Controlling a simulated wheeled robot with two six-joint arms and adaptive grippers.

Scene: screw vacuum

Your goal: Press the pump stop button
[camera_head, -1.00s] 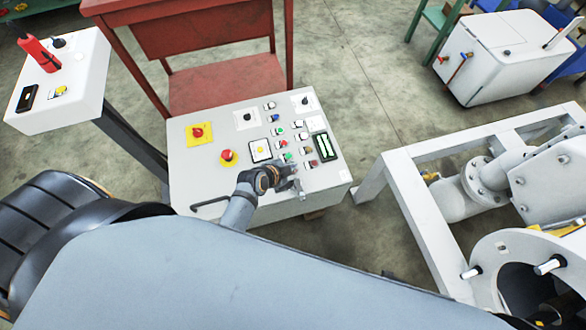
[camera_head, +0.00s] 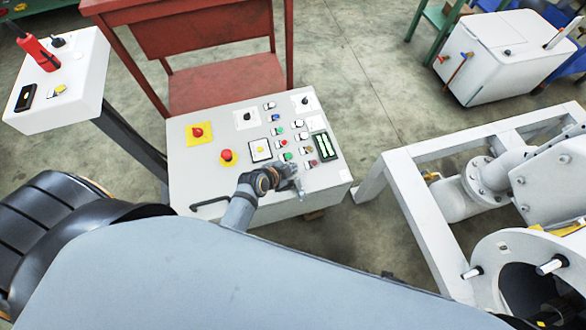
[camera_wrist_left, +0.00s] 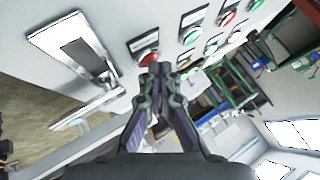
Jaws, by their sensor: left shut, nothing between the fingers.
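The control panel (camera_head: 215,180) is a light grey sloped box with several buttons, switches and a display. My left gripper (camera_head: 297,186) is over its lower right part, shut and empty. In the left wrist view the shut fingertips (camera_wrist_left: 156,70) are right in front of a red button (camera_wrist_left: 148,58), which they partly cover. I cannot tell whether they touch it. A red button (camera_head: 312,163) shows near the display in the head view. A green button (camera_wrist_left: 190,36) is beside it in the wrist view. Button labels are too small to read. My right gripper is not in view.
The display (camera_wrist_left: 80,55) is left of the fingertips. A white pipe frame (camera_head: 400,195) stands at right, a red table (camera_head: 220,85) behind, a smaller control box (camera_head: 85,85) at far left.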

